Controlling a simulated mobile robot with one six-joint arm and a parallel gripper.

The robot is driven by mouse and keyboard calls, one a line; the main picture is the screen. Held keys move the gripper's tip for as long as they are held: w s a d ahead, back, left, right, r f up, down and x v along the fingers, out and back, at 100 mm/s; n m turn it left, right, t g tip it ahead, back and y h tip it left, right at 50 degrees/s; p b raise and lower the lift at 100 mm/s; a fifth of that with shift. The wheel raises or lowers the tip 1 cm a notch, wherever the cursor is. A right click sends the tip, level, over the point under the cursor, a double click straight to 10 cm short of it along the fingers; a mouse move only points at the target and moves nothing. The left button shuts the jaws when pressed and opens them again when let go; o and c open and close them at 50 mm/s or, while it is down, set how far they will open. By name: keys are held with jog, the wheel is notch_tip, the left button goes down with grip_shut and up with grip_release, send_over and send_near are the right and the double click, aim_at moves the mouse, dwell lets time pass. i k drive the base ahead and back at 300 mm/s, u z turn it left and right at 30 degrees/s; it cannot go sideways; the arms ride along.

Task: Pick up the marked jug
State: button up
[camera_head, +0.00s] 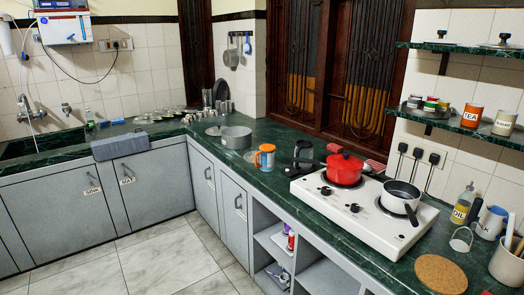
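No mark on a jug can be made out. A white and blue jug (491,222) stands at the right end of the green counter, beside an oil bottle. My gripper is not in view, and nothing is seen touching either vessel.
A white stove (362,207) holds a red pot (345,169) and a saucepan (400,197). An oil bottle (463,204), a utensil holder (508,262) and a round board (441,274) crowd the right end. A grey pot (237,138) stands farther back. The tiled floor (160,262) is clear.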

aim_at(266, 152)
jog(key=u, duration=0.4)
jog(key=i, duration=0.75)
jog(key=u, duration=0.95)
jog(key=i, duration=0.8)
jog(key=u, duration=0.45)
